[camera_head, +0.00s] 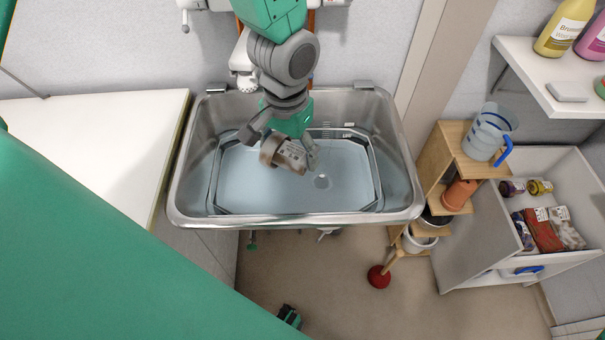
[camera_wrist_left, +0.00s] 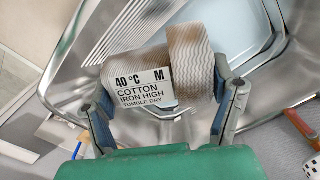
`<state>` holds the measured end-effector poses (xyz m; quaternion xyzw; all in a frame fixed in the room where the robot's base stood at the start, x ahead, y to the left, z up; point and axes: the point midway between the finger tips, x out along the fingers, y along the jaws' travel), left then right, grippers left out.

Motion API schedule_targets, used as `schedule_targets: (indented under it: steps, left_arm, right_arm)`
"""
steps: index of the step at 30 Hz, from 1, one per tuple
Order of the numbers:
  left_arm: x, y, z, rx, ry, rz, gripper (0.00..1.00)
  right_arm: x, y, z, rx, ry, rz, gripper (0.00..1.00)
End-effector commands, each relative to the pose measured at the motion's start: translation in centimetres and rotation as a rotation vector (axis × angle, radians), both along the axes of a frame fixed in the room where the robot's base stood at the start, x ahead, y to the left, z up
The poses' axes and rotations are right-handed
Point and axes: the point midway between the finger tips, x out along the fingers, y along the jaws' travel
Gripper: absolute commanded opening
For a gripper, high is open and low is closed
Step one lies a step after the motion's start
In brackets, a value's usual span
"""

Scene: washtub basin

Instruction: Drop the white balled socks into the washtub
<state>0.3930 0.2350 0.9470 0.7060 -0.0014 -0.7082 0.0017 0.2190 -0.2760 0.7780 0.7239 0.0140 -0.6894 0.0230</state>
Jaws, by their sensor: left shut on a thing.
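The balled socks (camera_head: 284,155) are a rolled bundle, beige-brown and whitish with a wavy pattern. They carry a white care label, readable in the left wrist view (camera_wrist_left: 190,65). My left gripper (camera_head: 282,147) is shut on them, with one finger at each end of the bundle. It points down and holds them over the washtub, inside the rim outline in the head view. The washtub (camera_head: 300,218) is a steel basin with a pale bluish floor or water and a drain. How high the socks are above its floor is hard to tell. My right gripper does not show.
A white counter (camera_head: 90,140) adjoins the washtub on the left. On the right are a wooden stand (camera_head: 455,150) with a clear jug (camera_head: 490,132), an open white drawer (camera_head: 470,240) holding several labelled bundles, and a shelf (camera_head: 525,65) with bottles. A red ball-shaped thing (camera_head: 378,277) is near the floor.

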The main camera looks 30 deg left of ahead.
Motion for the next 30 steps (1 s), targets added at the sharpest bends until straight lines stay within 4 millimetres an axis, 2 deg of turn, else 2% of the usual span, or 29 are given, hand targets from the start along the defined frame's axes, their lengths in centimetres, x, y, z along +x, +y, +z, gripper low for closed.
schedule_targets:
  steps: [1, 4, 7, 12, 16, 21, 30]
  left_arm:
    - [0.0, -0.1, -1.0, 0.001, -0.001, -0.001, 0.45]
    - [0.2, 0.0, -2.2, 0.001, 0.0, 0.007, 0.45]
    - [1.6, 0.9, -5.1, 0.007, 0.003, 0.067, 0.45]
    - [6.4, 3.8, -12.3, 0.021, 0.012, 0.29, 0.45]
    - [9.7, 5.7, -16.3, 0.012, 0.014, 0.444, 0.45]
    - [11.9, 6.6, -18.0, -0.002, 0.009, 0.541, 0.45]
    - [12.2, 6.5, -22.9, -0.004, 0.009, 0.552, 0.45]
  right_arm:
    - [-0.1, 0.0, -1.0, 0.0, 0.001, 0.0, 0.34]
    - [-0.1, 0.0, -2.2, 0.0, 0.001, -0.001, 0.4]
    - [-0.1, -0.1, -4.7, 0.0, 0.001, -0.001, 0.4]
    - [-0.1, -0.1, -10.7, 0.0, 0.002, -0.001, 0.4]
    - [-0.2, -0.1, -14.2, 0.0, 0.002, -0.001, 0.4]
    - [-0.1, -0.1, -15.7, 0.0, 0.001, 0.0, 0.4]
    - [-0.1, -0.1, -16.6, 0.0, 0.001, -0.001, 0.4]
